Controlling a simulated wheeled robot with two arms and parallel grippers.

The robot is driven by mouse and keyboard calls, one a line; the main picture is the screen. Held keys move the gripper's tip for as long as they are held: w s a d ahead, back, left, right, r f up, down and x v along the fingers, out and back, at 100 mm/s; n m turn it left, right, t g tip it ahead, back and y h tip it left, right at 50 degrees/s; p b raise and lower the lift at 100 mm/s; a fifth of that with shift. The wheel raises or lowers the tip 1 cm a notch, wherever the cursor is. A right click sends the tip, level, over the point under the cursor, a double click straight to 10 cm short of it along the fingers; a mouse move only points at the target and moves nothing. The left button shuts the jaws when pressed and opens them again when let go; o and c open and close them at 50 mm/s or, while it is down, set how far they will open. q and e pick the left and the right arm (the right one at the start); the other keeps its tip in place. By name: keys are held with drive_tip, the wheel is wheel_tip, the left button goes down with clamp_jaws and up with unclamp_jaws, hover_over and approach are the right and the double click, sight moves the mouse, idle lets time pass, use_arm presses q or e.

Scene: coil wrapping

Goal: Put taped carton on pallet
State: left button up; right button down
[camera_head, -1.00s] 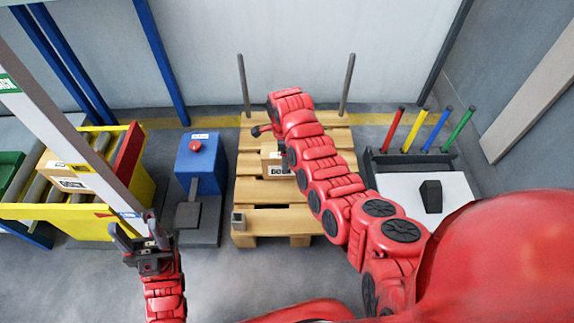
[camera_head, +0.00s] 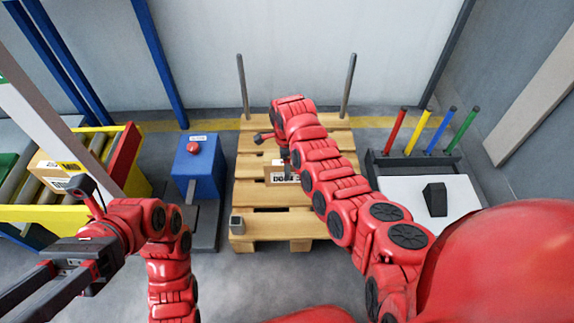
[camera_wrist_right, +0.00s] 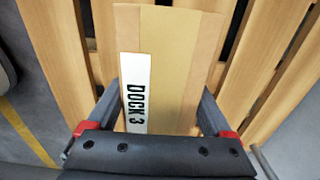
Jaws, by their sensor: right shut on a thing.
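A tan carton (camera_head: 276,172) with a white label is at the pallet (camera_head: 262,222), partly behind my right arm in the head view. In the right wrist view the carton (camera_wrist_right: 178,60) shows a "DOCK 3" label and pallet slats show below it. My right gripper (camera_wrist_right: 160,100) is shut on the carton, one finger along each side. I cannot tell whether the carton's underside touches the slats. My left gripper (camera_head: 22,292) is at the lower left of the head view, away from the pallet. Its two fingers point left with a gap between them, empty.
Another carton (camera_head: 50,172) lies on the yellow-sided conveyor (camera_head: 60,213) at left. A blue box with a red button (camera_head: 198,165) stands left of the pallet. Two posts (camera_head: 348,86) rise at the pallet's back. Coloured rods (camera_head: 396,130) stand right.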

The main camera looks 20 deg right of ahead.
idle(0.3)
unclamp_jaws()
